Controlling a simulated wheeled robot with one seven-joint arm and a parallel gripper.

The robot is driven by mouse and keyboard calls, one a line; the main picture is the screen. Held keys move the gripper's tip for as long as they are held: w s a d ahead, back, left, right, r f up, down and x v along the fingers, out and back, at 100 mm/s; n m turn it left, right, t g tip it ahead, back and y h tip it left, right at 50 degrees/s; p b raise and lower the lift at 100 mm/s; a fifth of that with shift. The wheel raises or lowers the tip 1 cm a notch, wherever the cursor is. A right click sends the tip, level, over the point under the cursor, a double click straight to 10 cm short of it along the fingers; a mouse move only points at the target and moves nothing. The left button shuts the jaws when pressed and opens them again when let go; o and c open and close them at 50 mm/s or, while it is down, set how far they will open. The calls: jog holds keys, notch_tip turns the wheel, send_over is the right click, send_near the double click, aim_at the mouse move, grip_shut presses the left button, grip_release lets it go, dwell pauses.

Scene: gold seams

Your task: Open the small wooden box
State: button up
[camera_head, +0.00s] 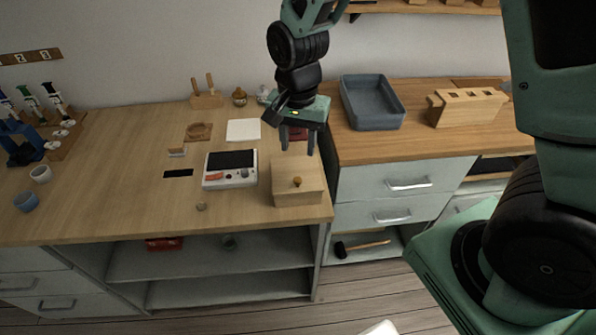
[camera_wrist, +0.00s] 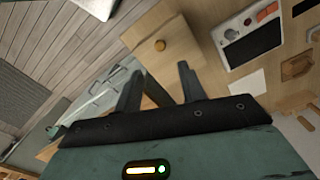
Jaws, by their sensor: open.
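The small wooden box (camera_head: 298,186) stands on the bench near its front right corner, with a round brass-coloured knob (camera_head: 297,181) on its lid near the front. The lid looks shut. My gripper (camera_head: 297,147) is open and empty above the back part of the box, apart from the knob. In the wrist view the box (camera_wrist: 172,61) and its knob (camera_wrist: 160,45) show beyond my open gripper (camera_wrist: 157,82). The gripper hides part of the box's back.
A white device with a dark screen (camera_head: 230,168) stands just left of the box. A blue-grey tray (camera_head: 372,102) and a slotted wooden block (camera_head: 466,107) stand on the counter to the right. A white sheet (camera_head: 243,130) lies behind the device.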

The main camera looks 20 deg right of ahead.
aim_at(298, 179)
notch_tip(298, 179, down, 10)
jog(key=shift+r+p, duration=0.2)
jog(key=shift+p, duration=0.1)
grip_shut()
